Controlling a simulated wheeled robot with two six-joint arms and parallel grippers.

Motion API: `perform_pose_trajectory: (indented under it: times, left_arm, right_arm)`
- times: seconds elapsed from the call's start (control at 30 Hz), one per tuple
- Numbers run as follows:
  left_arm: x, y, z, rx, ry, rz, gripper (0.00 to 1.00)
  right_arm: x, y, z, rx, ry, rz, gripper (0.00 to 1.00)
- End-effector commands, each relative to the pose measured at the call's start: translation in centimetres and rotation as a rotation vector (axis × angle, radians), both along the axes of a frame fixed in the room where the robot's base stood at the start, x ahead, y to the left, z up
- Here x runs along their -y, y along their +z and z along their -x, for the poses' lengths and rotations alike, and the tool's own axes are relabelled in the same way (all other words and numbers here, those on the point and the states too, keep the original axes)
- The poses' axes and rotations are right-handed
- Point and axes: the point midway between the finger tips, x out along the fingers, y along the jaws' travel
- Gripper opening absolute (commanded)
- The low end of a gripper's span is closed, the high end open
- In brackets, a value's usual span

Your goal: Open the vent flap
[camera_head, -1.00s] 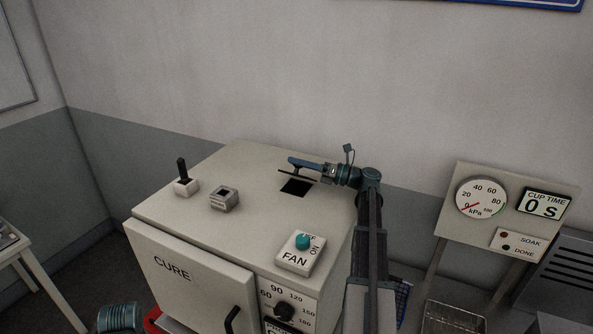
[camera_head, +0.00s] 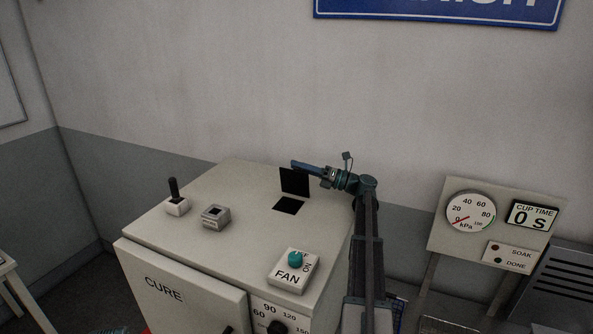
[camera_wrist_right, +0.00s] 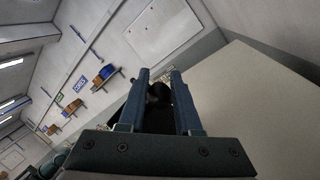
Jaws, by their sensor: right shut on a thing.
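The vent flap (camera_head: 295,181) is a thin black plate on top of the cream CURE oven (camera_head: 235,190). It stands nearly upright at the back edge of a dark square opening (camera_head: 288,206). My right gripper (camera_head: 300,166) reaches in from the right at the flap's upper edge and is shut on it. In the right wrist view the gripper's two blue fingers (camera_wrist_right: 160,75) have a dark piece between them; its outline is hard to make out.
On the oven top stand a black lever switch (camera_head: 175,195), a small grey block (camera_head: 215,216) and a FAN switch (camera_head: 293,270) with a teal knob. A gauge panel (camera_head: 490,225) reading 0 s stands at the right. The wall is behind.

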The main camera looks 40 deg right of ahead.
Motion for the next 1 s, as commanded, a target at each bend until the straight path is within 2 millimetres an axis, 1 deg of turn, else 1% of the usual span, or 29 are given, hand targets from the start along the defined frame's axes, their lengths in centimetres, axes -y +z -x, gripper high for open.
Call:
perform_pose_trajectory:
  times: [0.03, 0.3, 0.8, 0.83, 0.97, 1.0]
  left_arm:
    - [0.0, -0.44, -0.01, 0.0, 0.0, 0.0, 0.69]
    - [0.01, -0.71, -0.01, 0.0, 0.0, 0.0, 0.69]
    - [0.0, -0.78, -0.01, 0.0, 0.0, 0.0, 0.69]
    - [0.0, -0.79, -0.01, 0.0, 0.0, 0.0, 0.69]
    - [0.0, -0.77, -0.01, 0.0, 0.0, 0.0, 0.69]
    - [0.0, -0.75, -0.01, 0.0, 0.0, 0.0, 0.69]
  right_arm:
    - [-0.16, -1.2, 0.03, -0.024, 0.008, 0.027, 0.0]
    - [0.07, -1.48, -0.09, -0.023, 0.012, 0.029, 0.0]
    - [-0.09, -1.58, -0.06, -0.023, 0.013, 0.03, 0.0]
    - [-0.1, -1.58, -0.05, -0.023, 0.013, 0.031, 0.33]
    - [-0.05, -1.55, -0.09, -0.023, 0.013, 0.029, 0.56]
    - [-0.01, -1.54, -0.11, -0.024, 0.012, 0.029, 0.63]
